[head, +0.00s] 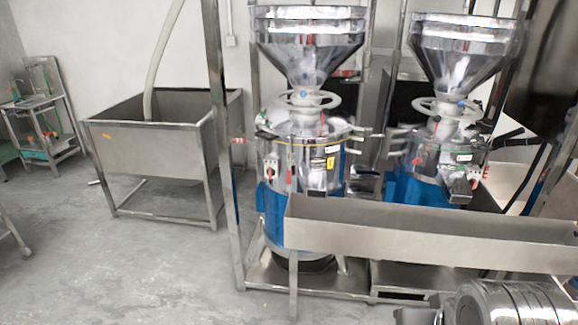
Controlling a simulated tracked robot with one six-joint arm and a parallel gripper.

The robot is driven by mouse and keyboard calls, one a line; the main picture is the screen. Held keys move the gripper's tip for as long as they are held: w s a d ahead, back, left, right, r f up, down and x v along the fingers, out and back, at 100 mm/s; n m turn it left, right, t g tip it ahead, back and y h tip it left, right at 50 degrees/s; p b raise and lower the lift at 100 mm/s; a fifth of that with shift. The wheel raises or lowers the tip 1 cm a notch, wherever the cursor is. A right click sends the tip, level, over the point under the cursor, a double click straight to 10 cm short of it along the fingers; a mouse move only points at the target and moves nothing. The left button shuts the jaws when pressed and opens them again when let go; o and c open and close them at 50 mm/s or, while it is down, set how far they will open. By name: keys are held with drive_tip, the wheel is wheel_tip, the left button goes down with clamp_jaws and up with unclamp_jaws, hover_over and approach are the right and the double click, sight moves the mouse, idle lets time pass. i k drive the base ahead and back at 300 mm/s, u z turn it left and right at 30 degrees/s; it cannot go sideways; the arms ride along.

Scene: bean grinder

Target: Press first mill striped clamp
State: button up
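Two steel grinding mills with blue lower bodies and wide metal hoppers stand side by side. The first mill (310,160) is at the centre and the second mill (441,155) is to its right. Each has a pale handwheel below its hopper. Clamp-like handles (357,131) stick out around the first mill's upper rim. A small red-and-pale piece (238,140) shows at its left, by the upright post. The striped clamp cannot be clearly told at this size. My gripper is not in view.
A long steel trough (430,232) crosses in front of the mills. A metal post (222,140) stands left of the first mill. A steel tub on legs (152,150) is further left. A shiny ribbed cylinder (505,303) fills the bottom right. Grey floor (130,265) is clear at lower left.

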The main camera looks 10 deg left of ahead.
sight(234, 140)
drive_tip(key=k, duration=0.65)
drive_tip(key=u, duration=0.45)
drive_tip(key=i, duration=1.3)
drive_tip(key=u, duration=0.95)
drive_tip(key=i, duration=1.45)
drive_tip(key=u, duration=0.25)
